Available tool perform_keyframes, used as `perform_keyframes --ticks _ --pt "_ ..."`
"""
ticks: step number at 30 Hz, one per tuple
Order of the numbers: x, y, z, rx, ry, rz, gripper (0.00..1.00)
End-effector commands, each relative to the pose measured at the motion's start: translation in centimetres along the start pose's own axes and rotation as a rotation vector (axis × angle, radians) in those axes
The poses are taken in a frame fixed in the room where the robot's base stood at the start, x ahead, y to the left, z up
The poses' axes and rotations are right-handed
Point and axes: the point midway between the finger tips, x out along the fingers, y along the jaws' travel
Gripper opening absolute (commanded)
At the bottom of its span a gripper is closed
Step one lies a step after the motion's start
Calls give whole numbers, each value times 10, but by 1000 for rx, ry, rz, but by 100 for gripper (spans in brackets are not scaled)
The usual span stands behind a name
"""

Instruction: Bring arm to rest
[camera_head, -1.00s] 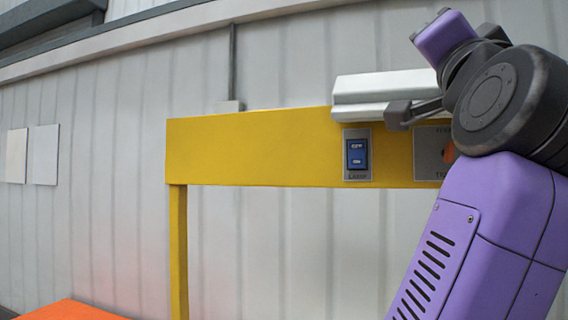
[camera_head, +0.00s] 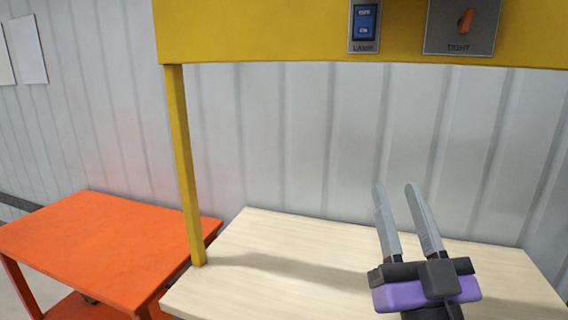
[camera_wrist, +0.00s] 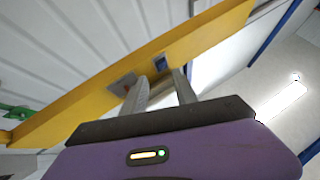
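My gripper (camera_head: 396,190) is in the lower right of the head view, above the light wooden tabletop (camera_head: 290,262). Its two grey fingers point up and stand apart with nothing between them. In the wrist view the fingers (camera_wrist: 160,85) also show a gap, with the yellow beam beyond them. The rest of my arm is mostly out of the head view.
A yellow beam (camera_head: 250,32) on a post (camera_head: 183,165) spans above the table. It carries a blue lamp switch (camera_head: 365,22) and an orange knob (camera_head: 465,20) on a plate marked TIGHT. An orange table (camera_head: 90,245) stands at left. The tabletop's visible left part is clear.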

Motion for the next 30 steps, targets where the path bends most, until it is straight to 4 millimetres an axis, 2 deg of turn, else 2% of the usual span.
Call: perform_keyframes --ticks 1,3,12,20,30 --pt "-22 1 15 -15 -28 -10 35" --pt "-49 2 28 -31 -55 -23 35" --pt "-166 8 67 -72 -194 -56 35" --pt "-267 16 82 -74 -354 -51 35" --pt "-399 23 85 -42 -649 2 35"
